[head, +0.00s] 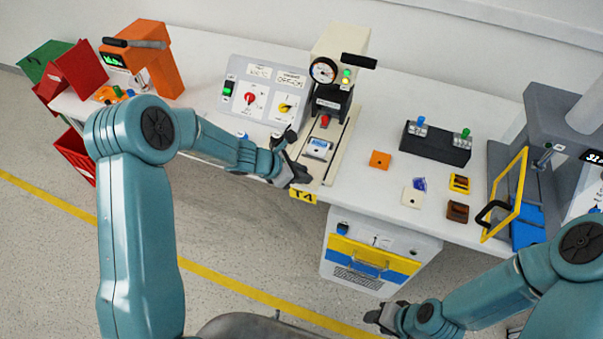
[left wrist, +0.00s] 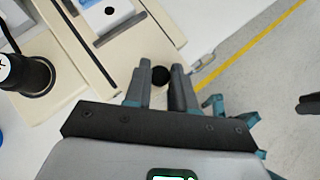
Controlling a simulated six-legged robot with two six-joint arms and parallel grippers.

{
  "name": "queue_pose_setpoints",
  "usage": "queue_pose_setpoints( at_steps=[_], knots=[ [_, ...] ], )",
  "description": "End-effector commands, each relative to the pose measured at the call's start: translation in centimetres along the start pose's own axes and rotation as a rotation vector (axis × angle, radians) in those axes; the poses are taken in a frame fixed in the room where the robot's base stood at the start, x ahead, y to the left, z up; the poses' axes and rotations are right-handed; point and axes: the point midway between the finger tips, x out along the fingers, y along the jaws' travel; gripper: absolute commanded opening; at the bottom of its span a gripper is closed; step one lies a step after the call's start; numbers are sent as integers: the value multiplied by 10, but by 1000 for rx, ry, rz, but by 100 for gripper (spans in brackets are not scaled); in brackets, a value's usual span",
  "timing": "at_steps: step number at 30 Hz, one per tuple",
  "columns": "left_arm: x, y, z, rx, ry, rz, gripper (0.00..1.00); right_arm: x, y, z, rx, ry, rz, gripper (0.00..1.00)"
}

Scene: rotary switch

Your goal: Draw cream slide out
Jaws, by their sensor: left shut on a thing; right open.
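The cream slide (head: 311,173) lies in a cream base under a press-like station in the middle of the bench. A white and blue block (head: 318,148) sits on it. In the left wrist view the slide (left wrist: 122,48) ends just beyond my fingertips. My left gripper (head: 293,168) is at the slide's front end by the bench edge. In the left wrist view its fingers (left wrist: 160,82) are shut on a black knob (left wrist: 160,75) at that end; the head view hides the knob. My right gripper (head: 377,316) is open, low in front of the bench, away from the slide.
A grey switch panel (head: 262,92) stands left of the station. An orange block (head: 380,160) and several small pieces lie to its right. A drawer cabinet (head: 375,255) stands below the bench. The floor in front of the slide's end is clear.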

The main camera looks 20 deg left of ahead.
Motion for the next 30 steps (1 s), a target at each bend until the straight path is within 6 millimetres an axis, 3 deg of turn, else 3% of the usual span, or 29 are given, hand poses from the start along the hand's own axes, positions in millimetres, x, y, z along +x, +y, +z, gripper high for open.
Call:
queue_pose_setpoints(
  at_steps=[13,14,16,26,30],
  knots=[
    [-2,3,2,1,1,3,0,0,0,0,0,1,0,43],
    [-2,3,1,1,1,3,28,0,0,0,0,0,0,43],
    [-1,3,1,1,1,2,50,0,0,0,0,1,0,43],
    [-3,1,1,0,0,0,50,0,0,0,0,1,0,43],
    [-21,1,1,0,-1,3,50,-1,0,0,0,1,0,43]
  ],
)
